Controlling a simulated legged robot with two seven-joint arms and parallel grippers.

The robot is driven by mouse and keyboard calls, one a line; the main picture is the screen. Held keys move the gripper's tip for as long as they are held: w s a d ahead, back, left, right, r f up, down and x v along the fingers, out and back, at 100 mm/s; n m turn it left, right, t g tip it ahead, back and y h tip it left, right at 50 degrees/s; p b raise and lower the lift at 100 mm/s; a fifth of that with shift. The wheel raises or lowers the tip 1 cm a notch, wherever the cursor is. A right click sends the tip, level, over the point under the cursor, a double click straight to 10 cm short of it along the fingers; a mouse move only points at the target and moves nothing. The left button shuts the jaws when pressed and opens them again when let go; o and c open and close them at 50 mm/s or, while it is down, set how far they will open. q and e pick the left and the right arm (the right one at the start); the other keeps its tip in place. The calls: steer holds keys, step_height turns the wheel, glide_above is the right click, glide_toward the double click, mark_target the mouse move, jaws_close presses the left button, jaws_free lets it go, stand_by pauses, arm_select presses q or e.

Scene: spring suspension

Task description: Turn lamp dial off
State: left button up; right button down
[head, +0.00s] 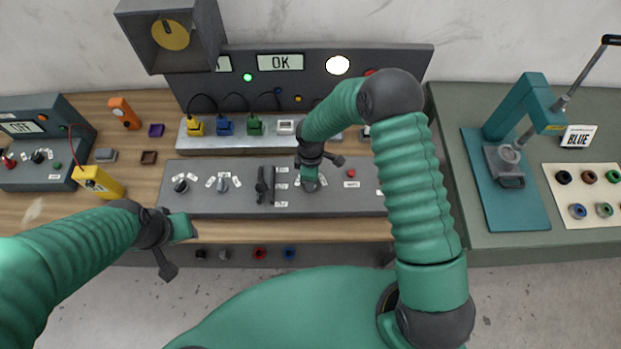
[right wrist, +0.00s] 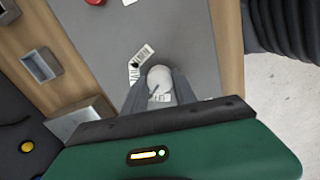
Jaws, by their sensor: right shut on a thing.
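The grey control panel (head: 235,205) runs along the bench, with knobs and small white labels. My right gripper (head: 310,186) points down on the panel right of its centre and hides the dial there in the head view. In the right wrist view my right gripper (right wrist: 158,98) is shut on a pale round dial (right wrist: 159,76), one finger on each side. White printed labels sit by the dial. A round white lamp (head: 338,65) glows on the upright back board. My left gripper (head: 184,229) is over the bench's front edge, apart from the panel; its jaws are unclear.
A sliding lever (head: 265,186) and other knobs (head: 222,184) stand left of my right gripper. A red button (head: 351,173) is to its right. Behind is a metal rail with coloured plugs (head: 255,126). A yellow box (head: 97,182) lies left, a teal press (head: 508,180) right.

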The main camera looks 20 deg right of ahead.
steer(key=n, duration=0.6)
steer(key=shift+w+r, duration=0.2)
steer(key=shift+w, duration=0.05)
stand_by(0.4)
steer(key=c, duration=1.2)
jaws_free()
steer(key=shift+o, duration=1)
steer(key=shift+s+f, duration=0.1)
step_height(320, 180, up, 17)
steer(key=b, duration=0.2)
steer(key=shift+f, duration=0.15)
